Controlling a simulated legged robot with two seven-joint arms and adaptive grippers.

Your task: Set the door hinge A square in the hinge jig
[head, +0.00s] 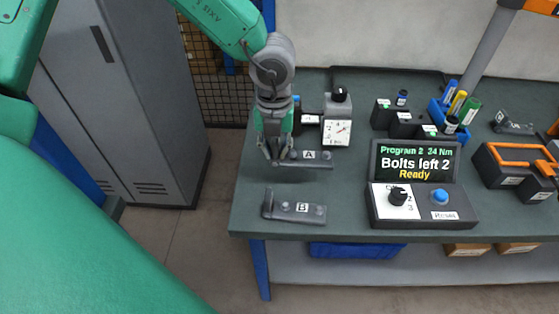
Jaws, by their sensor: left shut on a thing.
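Hinge A (316,163), a dark grey plate with a white "A" label, is at the left part of the bench. My left gripper (275,157) points down and is shut on its left end. I cannot tell whether the hinge touches the bench or hangs just above it. A black fixture with an orange handle (515,147) at the right edge may be the hinge jig; its labels are too small to read. My right gripper is not in view.
Hinge B (285,209) lies near the front left edge. A control box reading "Bolts left 2, Ready" (418,192) stands mid-bench. A grey locker (150,100) stands left.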

